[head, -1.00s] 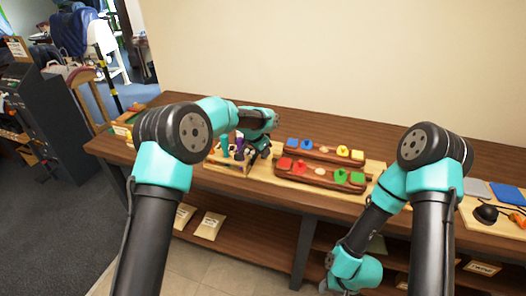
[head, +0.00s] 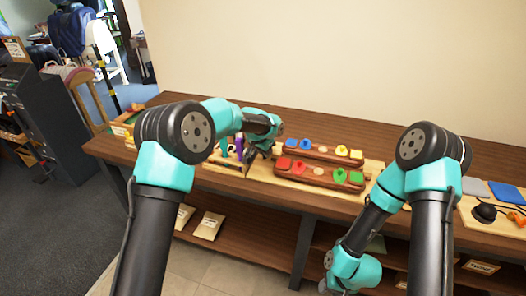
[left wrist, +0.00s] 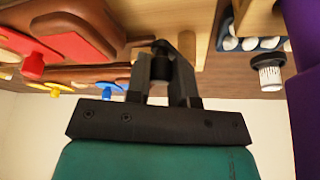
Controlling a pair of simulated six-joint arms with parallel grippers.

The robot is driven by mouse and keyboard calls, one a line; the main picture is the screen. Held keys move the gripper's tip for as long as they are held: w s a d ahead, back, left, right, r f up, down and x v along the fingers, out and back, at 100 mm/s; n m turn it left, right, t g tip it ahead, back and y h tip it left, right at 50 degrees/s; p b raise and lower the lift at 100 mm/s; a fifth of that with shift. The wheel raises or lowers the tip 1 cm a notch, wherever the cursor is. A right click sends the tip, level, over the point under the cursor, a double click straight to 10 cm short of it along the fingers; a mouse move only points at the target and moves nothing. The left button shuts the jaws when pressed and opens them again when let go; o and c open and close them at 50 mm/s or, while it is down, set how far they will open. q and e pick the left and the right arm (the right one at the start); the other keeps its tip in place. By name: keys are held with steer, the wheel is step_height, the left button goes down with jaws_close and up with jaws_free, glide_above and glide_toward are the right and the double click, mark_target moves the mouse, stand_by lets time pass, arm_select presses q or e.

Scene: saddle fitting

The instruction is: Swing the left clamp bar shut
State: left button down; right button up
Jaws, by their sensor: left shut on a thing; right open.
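My left gripper (head: 260,148) is at the left end of two long brown bars on a light wooden board. In the left wrist view its black fingers (left wrist: 162,88) are shut on a small dark knob-like part (left wrist: 161,62), which I take to be on the left clamp bar; the bar itself is mostly hidden. The front brown bar (head: 318,177) carries red and green pieces, and the rear brown bar (head: 322,154) carries blue and yellow ones. My right gripper (head: 327,289) hangs low in front of the bench, away from the board, partly cut off by the frame's edge.
A wooden rack (head: 228,168) with teal and purple tools stands left of the board, close to my left gripper. On the right, another board holds a blue square (head: 506,193) and a dark round item (head: 484,212). The bench top behind the bars is clear.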

mark_target(275, 150)
arm_select(q)
steer(key=n, duration=0.1)
steer(key=d+n+y, duration=0.1)
steer(key=n, duration=0.1)
steer(key=d+n+t, duration=0.1)
steer(key=shift+w+d+y, duration=0.1)
steer(key=shift+w+y, duration=0.15)
steer(key=shift+y, duration=0.05)
steer(key=n, duration=0.1)
steer(key=w+d+n+y, duration=0.1)
steer(key=n, duration=0.1)
steer(key=shift+d+n, duration=0.1)
steer(key=shift+n, duration=0.2)
steer(key=n, duration=0.1)
steer(key=w+n+y, duration=0.1)
steer(key=d+n, duration=0.1)
steer(key=n, duration=0.1)
steer(key=shift+w+d+y, duration=0.1)
steer(key=shift+w+y, duration=0.2)
steer(key=shift+y, duration=0.1)
steer(key=shift+w+d+n+y, duration=0.1)
steer(key=shift+w+n+y, duration=0.25)
steer(key=shift+n, duration=0.65)
steer(key=c, duration=1)
jaws_free()
steer(key=shift+r, duration=0.15)
